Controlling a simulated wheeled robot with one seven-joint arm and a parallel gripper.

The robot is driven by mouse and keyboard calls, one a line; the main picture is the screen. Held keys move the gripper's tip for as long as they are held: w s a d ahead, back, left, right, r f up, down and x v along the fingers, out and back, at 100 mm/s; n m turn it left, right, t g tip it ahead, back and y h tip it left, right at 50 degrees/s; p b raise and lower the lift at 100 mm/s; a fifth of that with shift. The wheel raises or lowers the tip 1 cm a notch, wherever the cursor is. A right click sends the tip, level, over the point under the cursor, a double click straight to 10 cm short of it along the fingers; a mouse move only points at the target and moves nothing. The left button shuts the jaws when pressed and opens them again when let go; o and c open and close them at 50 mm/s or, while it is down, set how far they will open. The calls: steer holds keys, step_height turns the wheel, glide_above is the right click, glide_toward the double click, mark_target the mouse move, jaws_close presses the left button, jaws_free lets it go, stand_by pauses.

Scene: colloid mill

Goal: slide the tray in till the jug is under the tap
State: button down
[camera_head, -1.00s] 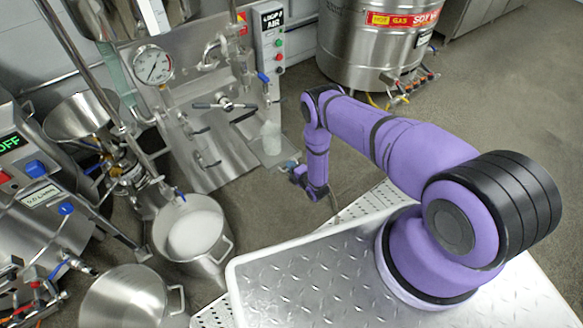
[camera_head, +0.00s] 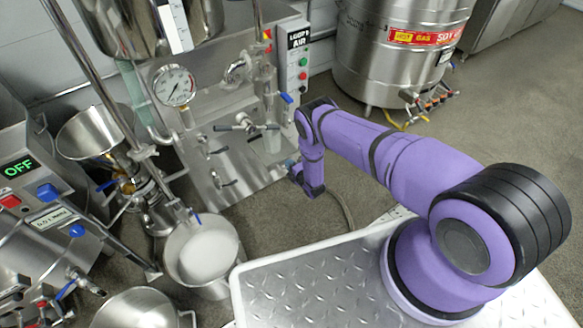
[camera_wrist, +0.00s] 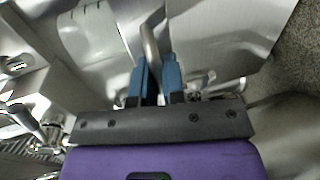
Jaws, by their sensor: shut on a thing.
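A small translucent jug (camera_head: 272,142) stands on the metal tray (camera_head: 262,178) at the foot of the steel panel. My gripper (camera_head: 289,164) is low at the tray's near side, mostly hidden by my arm. In the wrist view its blue fingers (camera_wrist: 157,72) are shut on a thin bent metal handle (camera_wrist: 150,42). The tray's sheet metal (camera_wrist: 215,40) and a pale marked cylinder (camera_wrist: 92,35), seemingly the jug, lie beyond.
A steel pot (camera_head: 203,250) with pale contents and an empty pot (camera_head: 140,310) stand left. A control box reading OFF (camera_head: 20,168) is at the far left. A steel vessel (camera_head: 390,60) with a hot gas label stands behind. Bare floor (camera_head: 490,120) lies right.

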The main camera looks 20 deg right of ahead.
steer(key=shift+w+a, duration=0.1)
steer(key=shift+w, duration=0.2)
steer(key=c, duration=1.2)
jaws_free()
steer(key=shift+s, duration=0.1)
steer(key=v, duration=1)
steer(key=shift+s+r, duration=0.1)
steer(key=shift+s, duration=0.15)
